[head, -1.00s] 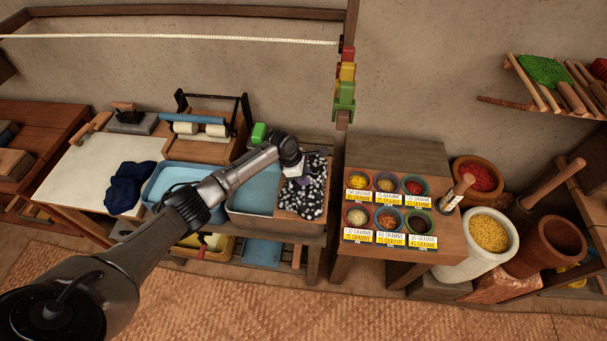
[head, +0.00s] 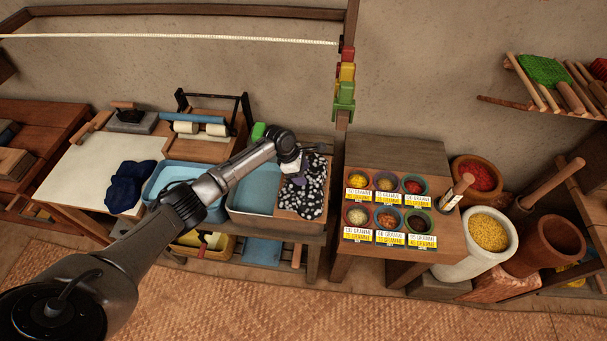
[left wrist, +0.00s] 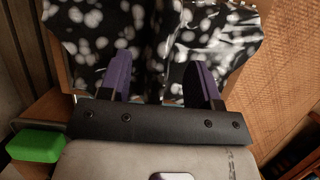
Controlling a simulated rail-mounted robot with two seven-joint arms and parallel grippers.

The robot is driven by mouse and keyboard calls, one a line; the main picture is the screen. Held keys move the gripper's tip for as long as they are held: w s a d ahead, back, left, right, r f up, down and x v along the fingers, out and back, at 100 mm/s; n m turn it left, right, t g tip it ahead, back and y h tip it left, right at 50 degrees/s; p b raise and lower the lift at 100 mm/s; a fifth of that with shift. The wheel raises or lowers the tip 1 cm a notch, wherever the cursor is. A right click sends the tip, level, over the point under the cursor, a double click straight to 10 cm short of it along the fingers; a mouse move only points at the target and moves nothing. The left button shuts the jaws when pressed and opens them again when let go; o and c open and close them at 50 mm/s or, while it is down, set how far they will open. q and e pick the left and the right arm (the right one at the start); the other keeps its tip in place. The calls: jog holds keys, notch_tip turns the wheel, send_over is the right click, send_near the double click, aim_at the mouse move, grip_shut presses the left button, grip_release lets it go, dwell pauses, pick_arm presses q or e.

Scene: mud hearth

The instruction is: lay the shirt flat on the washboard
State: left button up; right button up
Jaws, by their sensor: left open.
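The black shirt with white spots (head: 306,200) lies on the wooden washboard (head: 287,212) at the right end of the wash bench. Its spotted cloth (left wrist: 200,35) also fills the upper middle of the left wrist view, with a fold or dip running between two raised parts. My left gripper (left wrist: 162,78) is open, its two purple fingers apart and pointing at the cloth. In the head view, my left gripper (head: 297,175) is over the shirt's upper part and partly hides it. I cannot tell whether the fingers touch the cloth. My right gripper is not in view.
A blue water basin (head: 256,190) is left of the washboard, with a green block (head: 258,132) behind it. Dark blue folded cloth (head: 128,185) lies on the pale tabletop farther left. A table with several spice bowls (head: 387,205) stands to the right.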

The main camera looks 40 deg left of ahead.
pick_arm(q)
jog(key=p+v, duration=0.1)
jog(key=v, duration=1.1)
jog(key=shift+r, duration=0.1)
